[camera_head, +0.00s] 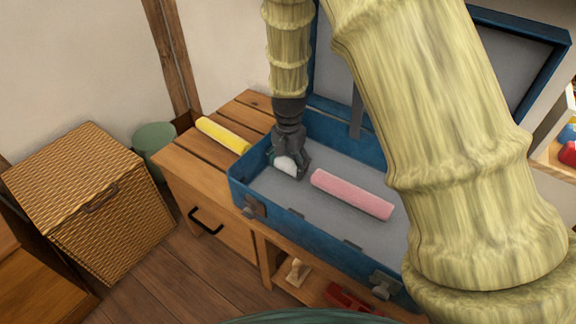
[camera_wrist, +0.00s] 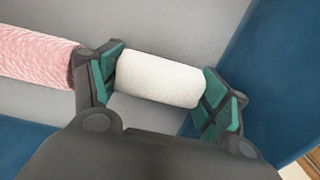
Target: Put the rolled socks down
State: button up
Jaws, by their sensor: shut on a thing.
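The rolled socks (camera_wrist: 158,80) are a short white roll with a fine knit texture. My gripper (camera_wrist: 160,88) is shut on the roll by its two ends, with green pads against it in the wrist view. In the head view the socks (camera_head: 285,163) are partly hidden behind my gripper (camera_head: 287,165), inside the left end of the open blue suitcase (camera_head: 240,187). They are at or close above its grey floor; I cannot tell whether they touch it.
A pink roll (camera_head: 352,194) lies in the suitcase, right beside my left finger in the wrist view (camera_wrist: 35,57). A yellow roll (camera_head: 223,135) lies on the wooden bench top (camera_head: 180,154). The suitcase walls stand close around my gripper. A wicker hamper (camera_head: 92,200) stands left.

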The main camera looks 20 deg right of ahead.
aim_at(288, 161)
dwell(0.3)
jog(key=o, duration=0.7)
notch_tip(288, 161, up, 12)
jog(key=p, duration=0.3)
jog(key=shift+p, duration=0.35)
